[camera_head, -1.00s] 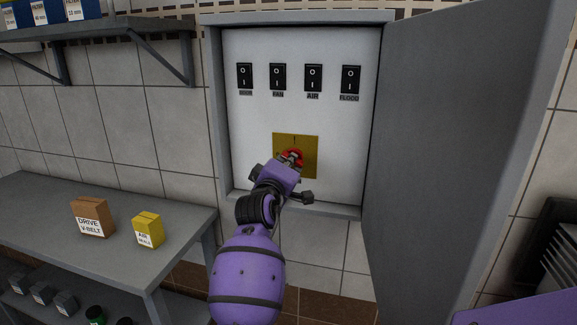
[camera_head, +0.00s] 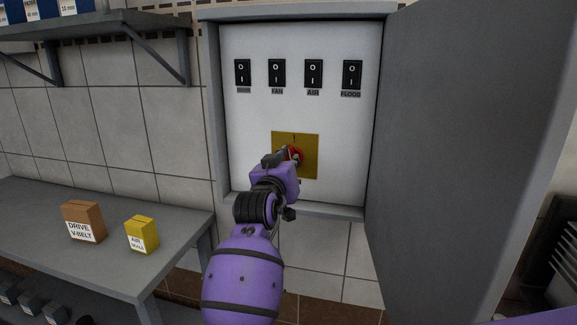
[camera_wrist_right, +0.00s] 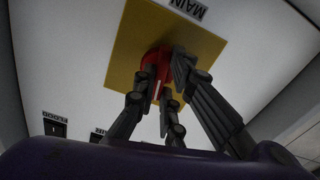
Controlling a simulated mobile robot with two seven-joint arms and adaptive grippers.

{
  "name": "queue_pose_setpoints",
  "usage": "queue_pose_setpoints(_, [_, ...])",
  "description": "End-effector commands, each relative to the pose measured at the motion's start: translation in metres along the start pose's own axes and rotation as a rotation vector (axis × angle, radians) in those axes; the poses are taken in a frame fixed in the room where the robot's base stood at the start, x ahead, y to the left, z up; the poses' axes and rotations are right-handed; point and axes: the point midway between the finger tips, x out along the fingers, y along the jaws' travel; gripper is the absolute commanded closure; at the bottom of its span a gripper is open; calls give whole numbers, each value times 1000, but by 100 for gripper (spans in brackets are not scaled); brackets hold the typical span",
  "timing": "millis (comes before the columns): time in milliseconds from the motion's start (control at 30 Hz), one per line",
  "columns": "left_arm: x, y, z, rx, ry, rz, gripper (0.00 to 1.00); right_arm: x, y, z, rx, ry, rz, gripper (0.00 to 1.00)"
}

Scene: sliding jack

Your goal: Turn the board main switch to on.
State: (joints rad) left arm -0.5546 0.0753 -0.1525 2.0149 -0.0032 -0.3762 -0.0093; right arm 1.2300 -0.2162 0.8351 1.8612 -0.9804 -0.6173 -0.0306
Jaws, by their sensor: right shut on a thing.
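The board main switch is a red rotary knob (camera_head: 294,154) on a yellow plate (camera_head: 309,144), low in the middle of the open electrical board. In the right wrist view the red knob (camera_wrist_right: 155,64) sits on the yellow plate (camera_wrist_right: 118,64) beside a MAIN label (camera_wrist_right: 188,7). A pale line shows on the knob. My right gripper (camera_head: 288,158) is shut on the knob, its dark fingers around it; it also shows in the right wrist view (camera_wrist_right: 160,88). The gripper hides part of the knob and plate in the head view. My left gripper is not in view.
Several black rocker switches (camera_head: 277,74) line the board above the plate. The board's grey door (camera_head: 450,130) stands open at the right. A grey table (camera_head: 120,268) at the left holds a brown box (camera_head: 84,221) and a yellow box (camera_head: 141,234). A shelf (camera_head: 95,22) hangs above.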

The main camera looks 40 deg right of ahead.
Motion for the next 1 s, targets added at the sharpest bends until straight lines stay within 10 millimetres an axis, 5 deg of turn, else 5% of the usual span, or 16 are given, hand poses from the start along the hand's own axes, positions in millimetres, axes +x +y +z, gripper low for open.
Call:
queue_pose_setpoints(400, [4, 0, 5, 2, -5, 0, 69, 0, 1, -1, 192, 3, 1, 100])
queue_pose_setpoints(967, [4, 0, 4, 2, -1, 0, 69, 0, 1, -1, 220, 3, 1, 100])
queue_pose_setpoints(1000, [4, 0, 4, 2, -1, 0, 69, 0, 1, -1, 220, 3, 1, 86])
